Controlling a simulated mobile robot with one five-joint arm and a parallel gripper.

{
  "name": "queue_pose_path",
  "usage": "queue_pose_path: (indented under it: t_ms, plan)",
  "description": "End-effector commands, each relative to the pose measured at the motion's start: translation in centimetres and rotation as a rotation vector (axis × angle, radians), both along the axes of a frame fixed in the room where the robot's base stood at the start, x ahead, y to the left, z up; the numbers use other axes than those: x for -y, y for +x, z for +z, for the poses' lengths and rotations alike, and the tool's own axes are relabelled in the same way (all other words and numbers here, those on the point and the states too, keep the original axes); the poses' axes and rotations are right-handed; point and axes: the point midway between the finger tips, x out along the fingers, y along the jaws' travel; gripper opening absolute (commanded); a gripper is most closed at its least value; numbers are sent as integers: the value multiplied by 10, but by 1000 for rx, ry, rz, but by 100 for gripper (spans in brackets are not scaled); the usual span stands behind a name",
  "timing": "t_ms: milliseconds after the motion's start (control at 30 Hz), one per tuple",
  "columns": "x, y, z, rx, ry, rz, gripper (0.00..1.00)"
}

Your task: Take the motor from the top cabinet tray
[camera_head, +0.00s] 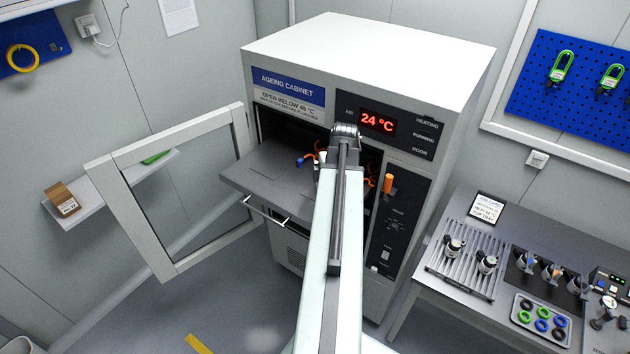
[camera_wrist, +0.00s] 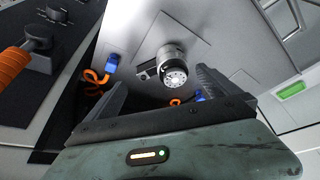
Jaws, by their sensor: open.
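The motor (camera_wrist: 173,68) is a short silver cylinder with a dark band and a pale round end face, on the grey top tray (camera_wrist: 205,28) in the wrist view. My gripper (camera_wrist: 161,77) is open, with one dark finger on each side of the near end of the motor. I cannot tell whether either finger touches it. In the head view the top tray (camera_head: 262,180) sticks out of the ageing cabinet (camera_head: 375,55), and my arm hides most of the motor and gripper.
Orange coiled leads with blue plugs (camera_wrist: 111,65) lie beside the motor. The cabinet's framed door (camera_head: 118,205) stands open at left. An orange handle (camera_head: 388,183) juts from the cabinet front. A bench (camera_head: 455,310) with several motors and coloured rings stands at right.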

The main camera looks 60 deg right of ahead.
Motion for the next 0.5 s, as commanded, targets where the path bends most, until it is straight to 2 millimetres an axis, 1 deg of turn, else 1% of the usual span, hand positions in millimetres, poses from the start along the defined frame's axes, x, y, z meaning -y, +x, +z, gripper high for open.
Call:
queue_pose_path:
  t_ms: [67, 133, 300, 433, 500]
  plan:
    - [1, 0, 0, 1, -1, 0, 100]
    - [1, 3, -6, 0, 0, 3, 100]
    - [5, 11, -27, 0, 0, 8, 100]
    - [4, 13, -26, 0, 0, 10, 100]
    - [5, 15, -30, 0, 0, 10, 100]
